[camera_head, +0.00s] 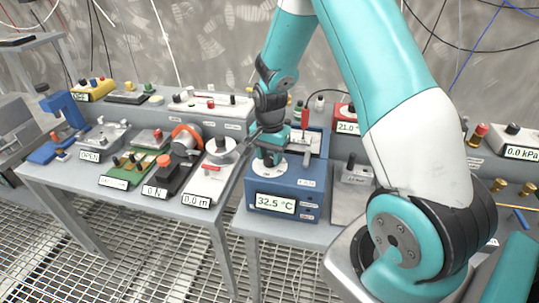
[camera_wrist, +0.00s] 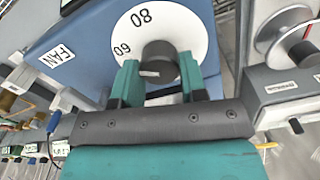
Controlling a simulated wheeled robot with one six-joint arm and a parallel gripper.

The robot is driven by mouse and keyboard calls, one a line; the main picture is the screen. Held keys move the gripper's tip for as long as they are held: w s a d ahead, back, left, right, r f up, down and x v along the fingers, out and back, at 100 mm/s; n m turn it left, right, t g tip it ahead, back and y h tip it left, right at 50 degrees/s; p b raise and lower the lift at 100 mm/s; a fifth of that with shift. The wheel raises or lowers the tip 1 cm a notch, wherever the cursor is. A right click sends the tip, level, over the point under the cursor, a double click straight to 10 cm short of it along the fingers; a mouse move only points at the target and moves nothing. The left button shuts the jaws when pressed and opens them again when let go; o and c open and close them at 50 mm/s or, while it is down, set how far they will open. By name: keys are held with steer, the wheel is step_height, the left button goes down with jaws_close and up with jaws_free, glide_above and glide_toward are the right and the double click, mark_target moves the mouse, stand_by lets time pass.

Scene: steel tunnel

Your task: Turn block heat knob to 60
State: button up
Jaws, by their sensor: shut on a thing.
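The block heater is a blue box (camera_head: 300,207) with a display (camera_head: 275,203) reading 32.5 °C. On its top is a white dial (camera_head: 262,176), mostly under my gripper (camera_head: 268,158). In the wrist view the dial (camera_wrist: 183,30) shows 80 and 60, upside down, at its upper left. The dark round knob (camera_wrist: 158,60) stands at its centre with a pale mark on its lower left part. My gripper (camera_wrist: 160,86) is shut on the knob, one green finger on each side. The rest of the scale is hidden by the knob and fingers.
A FAN label (camera_wrist: 57,54) lies left of the dial in the wrist view. A grey device with a round metal spool (camera_wrist: 290,38) stands close on the right. In the head view, a bench with several instruments (camera_head: 130,150) stands to the left, across a narrow gap.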

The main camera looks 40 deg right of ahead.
mark_target(271, 157)
stand_by(0.5)
steer(key=o, duration=0.9)
steer(key=shift+o, duration=0.2)
step_height(271, 157, up, 18)
steer(key=b, duration=0.2)
steer(key=shift+f, duration=0.25)
steer(key=shift+s, duration=0.1)
